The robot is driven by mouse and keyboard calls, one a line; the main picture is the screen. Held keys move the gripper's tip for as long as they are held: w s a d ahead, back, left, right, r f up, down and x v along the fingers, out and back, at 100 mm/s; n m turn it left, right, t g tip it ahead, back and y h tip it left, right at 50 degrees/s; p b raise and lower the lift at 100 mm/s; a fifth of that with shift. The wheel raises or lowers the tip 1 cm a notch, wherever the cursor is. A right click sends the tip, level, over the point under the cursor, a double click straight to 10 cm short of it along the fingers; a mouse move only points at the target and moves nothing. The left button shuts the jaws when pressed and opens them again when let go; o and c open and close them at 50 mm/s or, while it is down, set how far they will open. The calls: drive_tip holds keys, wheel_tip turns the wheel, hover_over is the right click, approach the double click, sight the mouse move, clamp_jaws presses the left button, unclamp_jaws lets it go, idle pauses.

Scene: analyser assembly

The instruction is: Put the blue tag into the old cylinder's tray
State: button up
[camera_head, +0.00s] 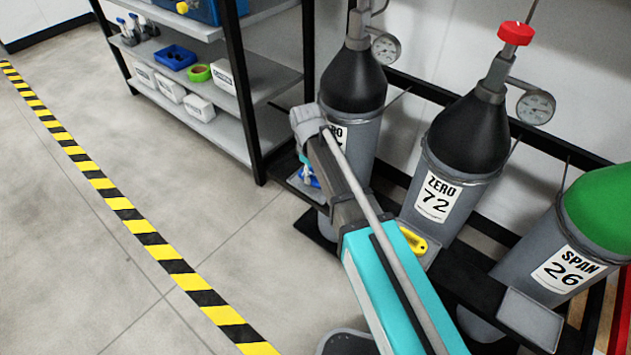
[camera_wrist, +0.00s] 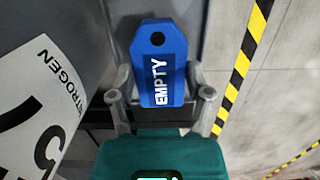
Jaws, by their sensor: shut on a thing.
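The blue tag (camera_wrist: 160,62), marked EMPTY and with a hole at one end, is between the two fingers of my gripper (camera_wrist: 160,80) in the wrist view. My gripper is shut on it. In the head view a bit of blue (camera_head: 308,174) shows beside my arm, in front of the left cylinder (camera_head: 350,130). That cylinder has a black top and a partly hidden ZERO label. A label with NITROGEN (camera_wrist: 70,82) is close on the left in the wrist view. The left cylinder's tray is mostly hidden by my arm; I cannot tell whether the tag touches it.
The ZERO 72 cylinder (camera_head: 455,150) stands to the right, with a yellow tag (camera_head: 412,240) in its tray. The green-topped SPAN 26 cylinder (camera_head: 570,245) has an empty-looking tray (camera_head: 530,318). A shelf (camera_head: 230,132) stands at the back left. The floor left is clear, with a striped line (camera_head: 135,222).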

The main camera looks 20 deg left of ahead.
drive_tip(key=shift+f+b, duration=0.6)
drive_tip(key=shift+f, duration=0.35)
drive_tip(key=shift+f, duration=0.15)
drive_tip(key=o, duration=1.2)
drive_tip(key=shift+r, duration=0.25)
wheel_tip(320, 180, up, 12)
drive_tip(key=a+p, duration=0.1)
drive_tip(key=p, duration=1.1)
drive_tip(key=shift+w+a, duration=0.15)
drive_tip(key=shift+w, duration=0.15)
drive_tip(key=shift+f, duration=0.1)
drive_tip(key=shift+s, duration=0.1)
